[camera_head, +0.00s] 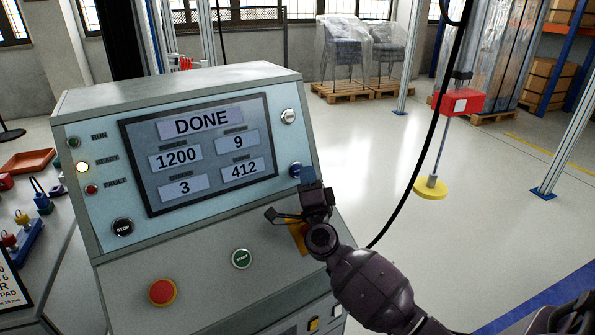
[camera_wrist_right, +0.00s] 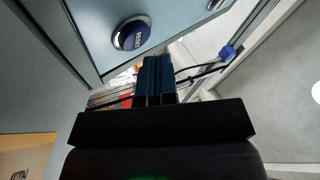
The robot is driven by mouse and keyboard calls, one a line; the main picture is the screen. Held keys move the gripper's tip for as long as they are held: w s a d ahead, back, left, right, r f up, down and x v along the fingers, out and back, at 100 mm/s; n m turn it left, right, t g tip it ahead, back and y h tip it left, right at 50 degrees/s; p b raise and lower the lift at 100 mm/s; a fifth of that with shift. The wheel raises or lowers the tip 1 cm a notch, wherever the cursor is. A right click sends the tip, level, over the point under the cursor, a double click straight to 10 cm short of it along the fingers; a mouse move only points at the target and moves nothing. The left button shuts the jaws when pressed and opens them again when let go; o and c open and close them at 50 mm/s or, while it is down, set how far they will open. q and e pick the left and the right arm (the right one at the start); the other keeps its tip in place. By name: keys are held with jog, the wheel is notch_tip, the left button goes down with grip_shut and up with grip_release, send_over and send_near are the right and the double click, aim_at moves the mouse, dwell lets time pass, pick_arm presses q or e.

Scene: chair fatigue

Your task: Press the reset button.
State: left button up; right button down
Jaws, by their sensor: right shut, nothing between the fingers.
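In the right wrist view the blue button (camera_wrist_right: 130,34) has a pale ring and small white lettering that is hard to read. My right gripper (camera_head: 308,175) is shut and empty, its blue fingertips close to the button's right side in the head view. In the right wrist view the fingertips (camera_wrist_right: 158,62) appear below and right of the button, with a gap in the picture. I cannot tell the depth between them. My left gripper is not in view.
The display (camera_head: 200,150) reads DONE, 1200, 9, 3 and 412. The READY lamp (camera_head: 82,167) glows. A black STOP button (camera_head: 122,227), green START button (camera_head: 242,259) and red mushroom button (camera_head: 162,292) are also on the console. A black cable hangs right of my arm.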

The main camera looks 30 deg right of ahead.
dwell(0.4)
jog(key=shift+w, duration=0.1)
dwell(0.3)
jog(key=shift+w+f, duration=0.1)
jog(key=shift+w, duration=0.25)
jog(key=shift+w, duration=0.1)
dwell(0.5)
